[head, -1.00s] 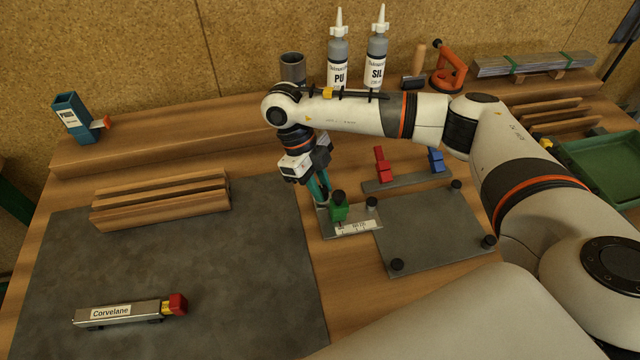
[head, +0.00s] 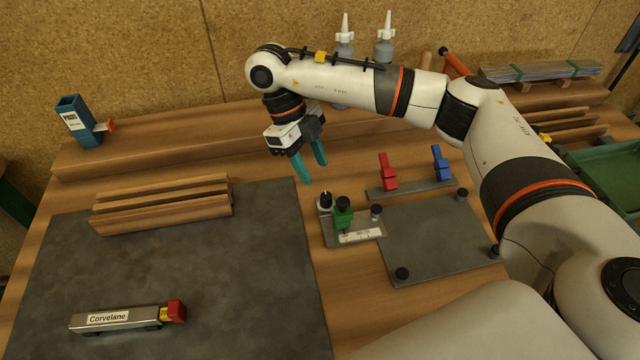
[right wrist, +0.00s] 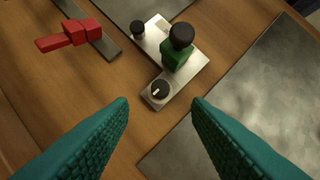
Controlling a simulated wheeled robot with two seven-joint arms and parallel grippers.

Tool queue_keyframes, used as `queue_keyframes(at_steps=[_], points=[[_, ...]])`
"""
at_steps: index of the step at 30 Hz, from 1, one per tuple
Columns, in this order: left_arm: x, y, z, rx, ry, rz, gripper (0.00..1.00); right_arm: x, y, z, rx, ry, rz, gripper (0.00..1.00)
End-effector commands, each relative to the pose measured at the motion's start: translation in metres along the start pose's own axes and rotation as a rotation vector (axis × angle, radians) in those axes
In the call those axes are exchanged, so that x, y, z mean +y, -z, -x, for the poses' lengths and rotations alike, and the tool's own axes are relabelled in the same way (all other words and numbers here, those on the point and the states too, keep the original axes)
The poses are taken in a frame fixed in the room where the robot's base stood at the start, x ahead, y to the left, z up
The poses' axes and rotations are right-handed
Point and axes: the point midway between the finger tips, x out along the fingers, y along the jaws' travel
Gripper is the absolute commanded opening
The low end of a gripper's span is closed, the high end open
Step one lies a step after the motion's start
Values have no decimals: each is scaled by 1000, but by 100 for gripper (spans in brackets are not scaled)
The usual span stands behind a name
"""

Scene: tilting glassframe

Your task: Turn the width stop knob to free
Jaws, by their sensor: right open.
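The width stop is a grey metal plate (head: 330,236) with a green block (head: 343,214) and a paper scale on it. At its left back corner is a round black knob (head: 325,201) with a white pointer mark; it also shows in the right wrist view (right wrist: 160,90), where the mark runs slightly tilted from straight up. My right gripper (head: 314,173) has teal fingers, open and empty, above and behind this knob and apart from it. In the right wrist view the knob lies between the open fingertips (right wrist: 160,101). My left gripper is not in view.
A grey plate with black knobs (head: 440,245) lies right of the stop. A strip (head: 410,189) with red and blue clamps is behind it. A dark mat (head: 220,270) on the left holds wooden bars (head: 160,204) and a Corvelane tool (head: 115,319).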

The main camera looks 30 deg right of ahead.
Motion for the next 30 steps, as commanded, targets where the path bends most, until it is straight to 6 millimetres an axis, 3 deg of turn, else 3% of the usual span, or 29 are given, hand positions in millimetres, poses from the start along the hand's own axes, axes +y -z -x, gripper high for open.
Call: queue_keyframes(at_steps=[3,9,30], points=[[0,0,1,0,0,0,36,1,0,22,3,-4,-2,44],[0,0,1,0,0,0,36,0,0,42,1,-2,-2,44],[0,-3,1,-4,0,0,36,0,0,45,-1,-1,0,44]])
